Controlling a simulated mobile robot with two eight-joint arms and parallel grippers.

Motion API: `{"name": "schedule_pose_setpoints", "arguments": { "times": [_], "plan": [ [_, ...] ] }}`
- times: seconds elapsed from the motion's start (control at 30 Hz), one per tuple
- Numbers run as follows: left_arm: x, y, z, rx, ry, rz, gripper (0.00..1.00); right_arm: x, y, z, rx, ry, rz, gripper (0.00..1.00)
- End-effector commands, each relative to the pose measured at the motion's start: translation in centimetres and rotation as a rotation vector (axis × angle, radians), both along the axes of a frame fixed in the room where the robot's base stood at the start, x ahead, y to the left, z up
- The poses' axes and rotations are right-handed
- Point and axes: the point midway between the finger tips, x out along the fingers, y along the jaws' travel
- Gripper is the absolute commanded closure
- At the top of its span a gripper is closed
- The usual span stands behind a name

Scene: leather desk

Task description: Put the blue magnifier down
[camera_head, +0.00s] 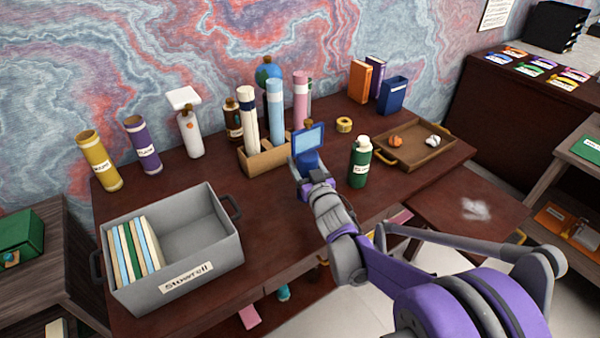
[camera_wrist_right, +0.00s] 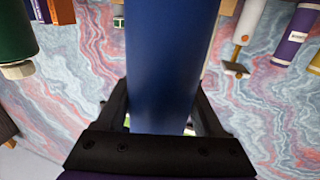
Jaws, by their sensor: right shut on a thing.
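The blue magnifier (camera_head: 308,142) has a squarish frame with a pale lens. It stands roughly upright above the middle of the dark red desk (camera_head: 270,215), lens end up. My right gripper (camera_head: 307,172) is shut on its lower part. In the right wrist view the broad blue body of the magnifier (camera_wrist_right: 172,70) runs up between the two black fingers. Whether its lower end touches the desk is hidden by my gripper. My left gripper is in neither view.
A green bottle (camera_head: 359,165) stands just right of my gripper. A tan holder with rolled tubes (camera_head: 262,160) is close behind. A grey bin (camera_head: 222,250) with books is at left; a wooden tray (camera_head: 408,158) is at right. Bare desk lies between bin and gripper.

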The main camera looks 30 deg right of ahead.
Motion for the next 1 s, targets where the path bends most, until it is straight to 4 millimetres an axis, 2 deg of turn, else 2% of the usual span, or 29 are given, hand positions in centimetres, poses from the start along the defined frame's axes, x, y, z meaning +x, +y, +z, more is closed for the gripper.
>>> {"name": "schedule_pose_setpoints", "arguments": {
  "times": [0.03, 0.23, 0.43, 0.8, 0.83, 1.0],
  "plan": [
    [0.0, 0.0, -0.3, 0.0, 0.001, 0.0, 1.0, 0.1, 0.0, -0.8, 0.0, 0.0, 0.001, 1.0],
    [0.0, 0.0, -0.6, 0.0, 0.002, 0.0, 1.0, 0.0, 0.0, -2.3, 0.001, -0.001, 0.001, 1.0],
    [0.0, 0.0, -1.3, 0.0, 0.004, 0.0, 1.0, 0.1, 0.0, -5.0, 0.0, 0.0, 0.001, 1.0],
    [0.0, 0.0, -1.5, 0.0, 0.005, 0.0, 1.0, 0.0, 0.0, -5.5, 0.0, -0.001, 0.001, 1.0],
    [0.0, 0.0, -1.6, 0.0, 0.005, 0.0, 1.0, 0.0, 0.0, -5.6, 0.0, 0.0, 0.001, 0.29],
    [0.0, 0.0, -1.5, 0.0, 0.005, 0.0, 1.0, 0.0, 0.0, -5.4, 0.0, 0.0, 0.001, 0.01]
  ]
}}
